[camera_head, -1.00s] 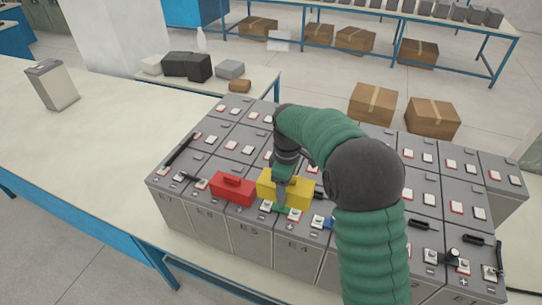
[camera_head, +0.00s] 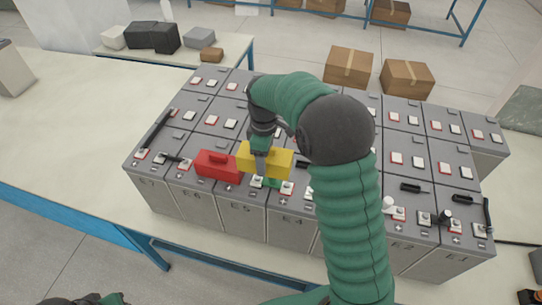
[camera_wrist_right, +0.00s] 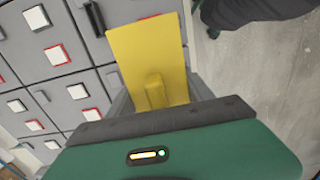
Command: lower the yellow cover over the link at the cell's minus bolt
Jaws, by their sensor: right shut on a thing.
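My right gripper (camera_head: 261,166) is shut on the yellow cover (camera_head: 281,164), a box-like piece with a raised grip. It holds the cover at the front row of grey cells, around the cells marked E5 (camera_head: 238,208) and E4 (camera_head: 286,219). The cover also shows in the right wrist view (camera_wrist_right: 148,52), with its grip running toward the jaws. A small green piece (camera_head: 271,183) shows at the cover's front edge. The cover hides what lies behind and under it, so I cannot tell whether it touches the cell tops. My left gripper is not clearly in view.
A red cover (camera_head: 217,165) sits close to the left of the yellow one. Black links and bolts stand on cells at both ends of the rows. My right arm hides part of the middle cells.

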